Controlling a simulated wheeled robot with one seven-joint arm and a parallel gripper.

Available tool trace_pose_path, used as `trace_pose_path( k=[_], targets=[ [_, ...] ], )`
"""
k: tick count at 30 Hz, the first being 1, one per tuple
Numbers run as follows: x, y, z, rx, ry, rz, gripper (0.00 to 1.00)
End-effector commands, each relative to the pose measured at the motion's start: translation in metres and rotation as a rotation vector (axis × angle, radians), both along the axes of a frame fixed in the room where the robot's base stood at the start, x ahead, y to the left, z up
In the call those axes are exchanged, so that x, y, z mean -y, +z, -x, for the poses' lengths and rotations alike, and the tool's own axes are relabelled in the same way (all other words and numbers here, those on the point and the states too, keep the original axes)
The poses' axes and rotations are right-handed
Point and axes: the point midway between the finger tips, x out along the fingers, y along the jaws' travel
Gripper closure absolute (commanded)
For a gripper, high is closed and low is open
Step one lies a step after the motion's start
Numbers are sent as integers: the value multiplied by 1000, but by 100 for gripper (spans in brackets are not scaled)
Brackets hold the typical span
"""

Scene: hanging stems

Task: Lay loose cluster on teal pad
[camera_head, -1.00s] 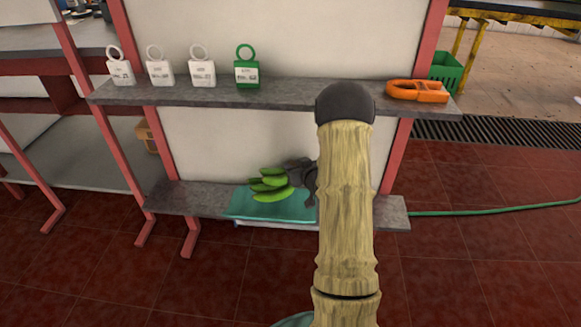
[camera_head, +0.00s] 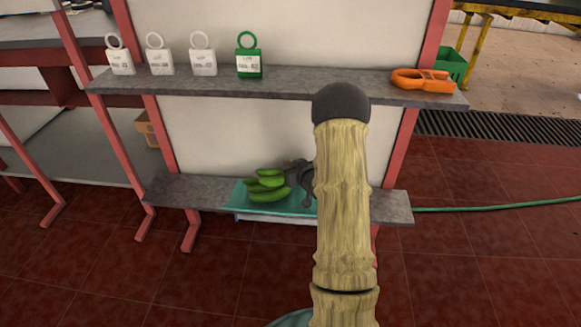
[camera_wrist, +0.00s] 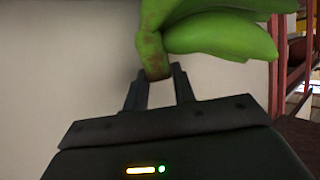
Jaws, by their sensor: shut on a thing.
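The loose cluster is a bunch of green bananas (camera_head: 267,186), seen in the head view at the lower shelf, over the teal pad (camera_head: 235,206). My gripper (camera_head: 296,170) comes in from the right, partly hidden behind my own arm. In the wrist view my gripper (camera_wrist: 160,84) is shut on the brown-green stem end of the cluster (camera_wrist: 215,32). The lowest banana looks close to the pad or touching it; I cannot tell which. The right part of the pad is hidden by my arm.
The lower shelf (camera_head: 172,190) has bare grey room left of the pad. The upper shelf (camera_head: 300,85) above carries white tags (camera_head: 160,58), a green tag (camera_head: 249,62) and an orange tool (camera_head: 422,80). A pale back panel (camera_head: 225,130) stands behind.

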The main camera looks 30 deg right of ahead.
Motion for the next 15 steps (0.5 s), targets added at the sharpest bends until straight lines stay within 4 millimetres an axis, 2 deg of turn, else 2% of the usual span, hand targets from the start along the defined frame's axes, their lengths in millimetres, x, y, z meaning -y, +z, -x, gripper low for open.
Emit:
trace_pose_path(
  k=[5, 14, 15],
  targets=[
    [8, -1, 2, 6, -13, 1, 100],
    [1, -5, -1, 6, -2, 0, 100],
    [1, -5, -1, 6, -1, 1, 70]
  ],
)
